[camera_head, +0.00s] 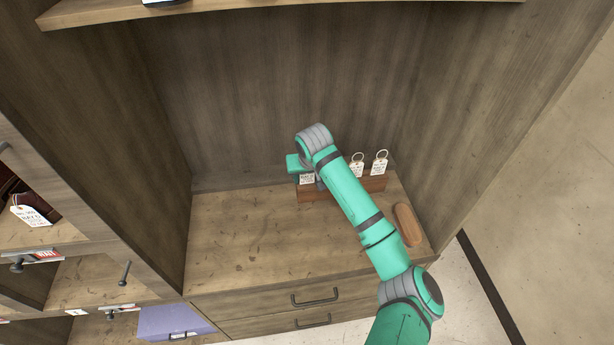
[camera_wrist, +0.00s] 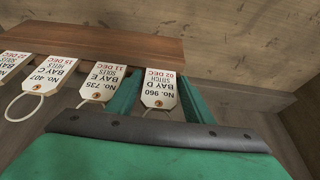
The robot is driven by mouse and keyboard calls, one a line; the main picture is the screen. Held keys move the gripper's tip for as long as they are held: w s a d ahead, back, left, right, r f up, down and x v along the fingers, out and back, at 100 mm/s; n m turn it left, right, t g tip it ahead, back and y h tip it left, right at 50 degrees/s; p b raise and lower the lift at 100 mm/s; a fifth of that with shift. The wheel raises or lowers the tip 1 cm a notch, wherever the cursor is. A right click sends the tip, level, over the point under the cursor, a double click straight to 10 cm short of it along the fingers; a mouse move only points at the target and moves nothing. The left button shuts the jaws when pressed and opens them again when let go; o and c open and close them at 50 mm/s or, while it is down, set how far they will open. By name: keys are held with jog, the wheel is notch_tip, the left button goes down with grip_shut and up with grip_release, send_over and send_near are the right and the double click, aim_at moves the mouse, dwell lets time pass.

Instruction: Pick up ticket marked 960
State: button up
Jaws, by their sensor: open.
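The ticket marked 960 (camera_wrist: 159,88) is a white tag reading "BAY D, STITCH, 02 DEC", upside down in the wrist view, in a wooden rack (camera_wrist: 95,42). My gripper (camera_wrist: 157,82) is open, with one green finger on each side of this ticket. I cannot tell whether either finger touches it. In the head view my gripper (camera_head: 295,164) is at the left end of the rack (camera_head: 342,191), and a white tag (camera_head: 307,179) shows just below it. The ticket's ring end is partly hidden by the gripper body in the wrist view.
The ticket marked 735 (camera_wrist: 101,84) stands close beside one finger. Ticket 407 (camera_wrist: 49,74) and another tag (camera_wrist: 10,64) are farther left. A brown oblong block (camera_head: 407,225) lies right of the rack. The counter (camera_head: 250,240) in front is clear; cabinet walls enclose it.

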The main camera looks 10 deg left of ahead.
jog(key=shift+c, duration=0.6)
jog(key=c, duration=0.7)
